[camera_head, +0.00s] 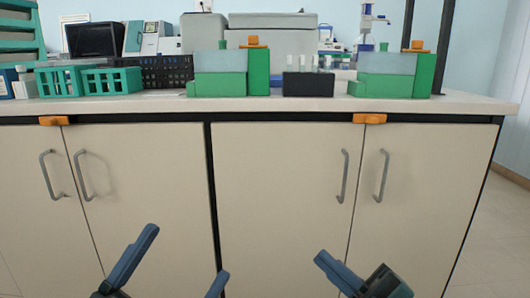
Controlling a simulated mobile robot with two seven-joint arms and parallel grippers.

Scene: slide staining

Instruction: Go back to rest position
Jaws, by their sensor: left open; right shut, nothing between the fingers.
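My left gripper (187,254) is at the bottom of the view, in front of the cabinet doors and below the bench top. Its two dark blue fingers are spread apart with nothing between them. My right gripper (340,272) is at the bottom right of centre, also below the bench top. It is shut and holds nothing. Both grippers are clear of the bench items, and the lower parts of both are cut off by the frame edge.
The white bench top (460,101) bears green staining stations (258,72) (420,76), a black slide rack (308,84), green tube racks (110,81) and lab machines behind. Cabinet doors (285,180) with grey handles lie below. Open floor (500,235) shows at the right.

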